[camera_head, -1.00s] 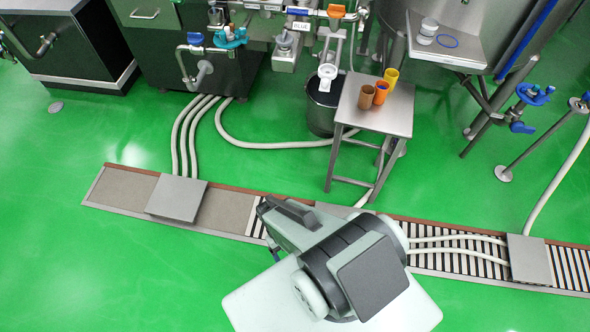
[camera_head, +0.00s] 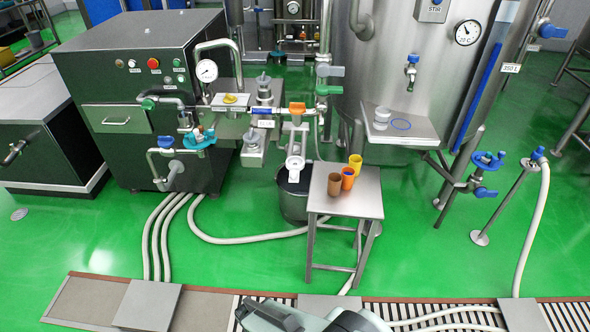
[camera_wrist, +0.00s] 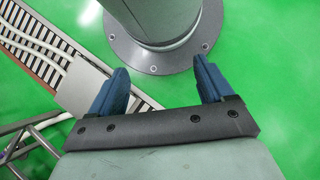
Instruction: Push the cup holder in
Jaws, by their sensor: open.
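A white part (camera_head: 295,162) with a round ring end sticks out toward me below the orange-handled valve (camera_head: 297,107), over a dark bucket (camera_head: 293,208). It looks like the cup holder, but I cannot be sure. In the wrist view my gripper (camera_wrist: 160,68) is open, with its two blue fingers wide apart and nothing between them. It is over the floor area, away from the machine. In the head view only part of my arm shows at the bottom edge, and the fingers cannot be made out there.
A small steel table (camera_head: 355,200) beside the bucket carries a brown cup (camera_head: 334,184), an orange cup (camera_head: 348,178) and a yellow cup (camera_head: 355,165). White hoses (camera_head: 235,238) cross the green floor. A dark control cabinet (camera_head: 140,125) stands left, a steel tank (camera_head: 400,60) right.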

